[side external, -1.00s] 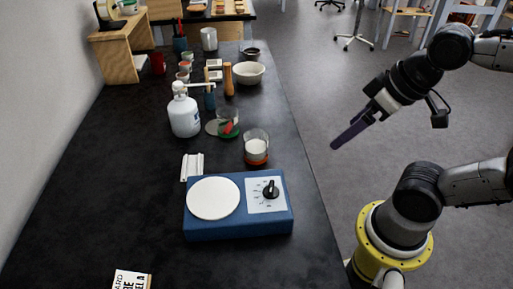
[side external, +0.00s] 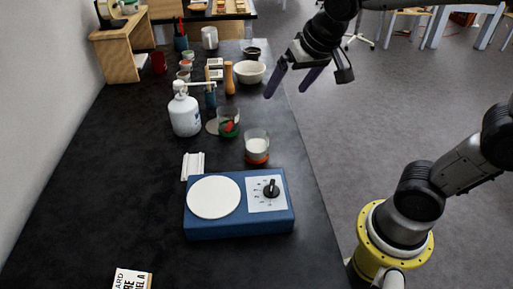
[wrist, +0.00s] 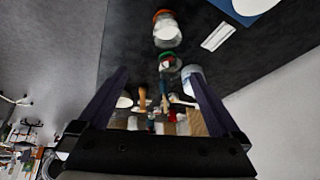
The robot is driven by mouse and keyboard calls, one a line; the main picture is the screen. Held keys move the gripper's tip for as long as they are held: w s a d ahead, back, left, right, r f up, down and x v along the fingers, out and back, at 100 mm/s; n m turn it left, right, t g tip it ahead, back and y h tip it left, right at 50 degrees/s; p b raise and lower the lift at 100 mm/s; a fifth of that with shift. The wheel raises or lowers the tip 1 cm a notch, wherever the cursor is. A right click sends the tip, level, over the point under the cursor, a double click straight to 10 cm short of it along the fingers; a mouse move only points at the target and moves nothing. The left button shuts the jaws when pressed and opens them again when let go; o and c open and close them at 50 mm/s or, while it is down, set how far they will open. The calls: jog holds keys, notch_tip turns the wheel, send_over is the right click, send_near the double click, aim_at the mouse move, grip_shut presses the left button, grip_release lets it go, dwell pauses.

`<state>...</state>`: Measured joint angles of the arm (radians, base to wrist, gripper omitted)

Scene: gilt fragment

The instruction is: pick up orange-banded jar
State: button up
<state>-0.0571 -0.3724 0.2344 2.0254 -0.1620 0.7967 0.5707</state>
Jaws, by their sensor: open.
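The orange-banded jar (side external: 257,147) is a clear glass with white contents and an orange band at its base. It stands upright on the black table (side external: 115,180), just behind the blue hot plate. It also shows, blurred, at the top of the wrist view (wrist: 167,35). My gripper (side external: 286,93) is open and empty, in the air near the table's right edge. In the side view it appears above and to the right of the jar, clearly apart from it. In the wrist view both fingers are spread (wrist: 155,73), with the jar beyond their tips.
The blue hot plate (side external: 225,222) stands in front of the jar. A glass with red and green contents (side external: 228,123), a white pump bottle (side external: 184,115) and a white block (side external: 193,166) stand nearby. A white bowl (side external: 249,73) and wooden pestle (side external: 229,78) are farther back.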

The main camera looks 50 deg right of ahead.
jog(key=g, duration=0.2)
send_near(256, 130)
jog(key=f, duration=0.2)
jog(key=a+f, duration=0.1)
jog(key=f, duration=0.1)
jog(key=a+f, duration=0.1)
jog(key=f, duration=0.1)
jog(key=shift+w+f, duration=0.2)
jog(key=shift+w, duration=0.05)
jog(key=shift+s+d+x, duration=0.1)
jog(key=shift+s+x, duration=0.05)
jog(key=shift+x, duration=1.3)
jog(key=shift+s+d+x, duration=0.1)
jog(key=shift+d+x, duration=0.05)
jog(key=shift+x, duration=1.35)
jog(key=shift+c, duration=0.2)
jog(key=c, duration=1.4)
